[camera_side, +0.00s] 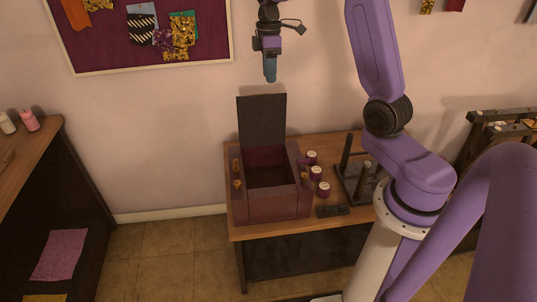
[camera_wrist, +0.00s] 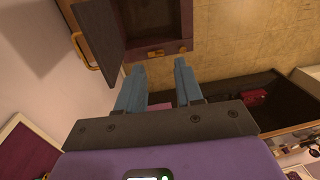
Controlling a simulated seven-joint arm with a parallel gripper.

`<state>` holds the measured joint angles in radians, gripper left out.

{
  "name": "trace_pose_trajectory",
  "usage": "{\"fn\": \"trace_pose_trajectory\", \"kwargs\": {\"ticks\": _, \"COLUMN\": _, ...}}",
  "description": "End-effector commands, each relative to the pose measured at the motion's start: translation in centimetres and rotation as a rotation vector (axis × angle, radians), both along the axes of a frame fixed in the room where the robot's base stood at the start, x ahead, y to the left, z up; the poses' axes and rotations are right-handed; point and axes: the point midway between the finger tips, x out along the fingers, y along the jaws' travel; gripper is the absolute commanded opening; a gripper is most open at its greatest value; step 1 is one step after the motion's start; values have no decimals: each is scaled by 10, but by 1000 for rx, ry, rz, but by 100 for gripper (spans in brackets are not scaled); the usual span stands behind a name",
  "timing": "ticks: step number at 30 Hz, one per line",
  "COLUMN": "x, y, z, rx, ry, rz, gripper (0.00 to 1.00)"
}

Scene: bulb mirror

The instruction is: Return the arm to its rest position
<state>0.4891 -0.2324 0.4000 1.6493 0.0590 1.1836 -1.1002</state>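My gripper (camera_side: 270,76) hangs in the air in front of the wall in the side view, above the open box on the table and touching nothing. In the wrist view its two blue fingers (camera_wrist: 160,68) stand apart with nothing between them. My purple arm fills the right of the side view.
A dark red box (camera_side: 268,206) with a raised lid (camera_side: 262,120) stands on the wooden table (camera_side: 245,230). Several small jars (camera_side: 324,189) and a dark rack (camera_side: 355,178) stand to its right. A cabinet (camera_side: 60,215) stands at left. A framed board (camera_side: 110,35) hangs above.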

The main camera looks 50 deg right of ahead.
Motion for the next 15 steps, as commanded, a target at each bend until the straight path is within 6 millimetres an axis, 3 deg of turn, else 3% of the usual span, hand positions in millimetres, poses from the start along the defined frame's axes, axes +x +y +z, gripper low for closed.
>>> {"fn": "trace_pose_trajectory", "kwargs": {"ticks": 1, "x": -4, "y": 19, "z": 3, "rx": -6, "ry": -2, "rz": 18, "gripper": 36}}
{"fn": "trace_pose_trajectory", "kwargs": {"ticks": 6, "x": -25, "y": 72, "z": 8, "rx": -25, "ry": -7, "rz": 50, "gripper": 36}}
{"fn": "trace_pose_trajectory", "kwargs": {"ticks": 15, "x": -84, "y": 148, "z": 13, "rx": -49, "ry": -28, "rz": 109, "gripper": 36}}
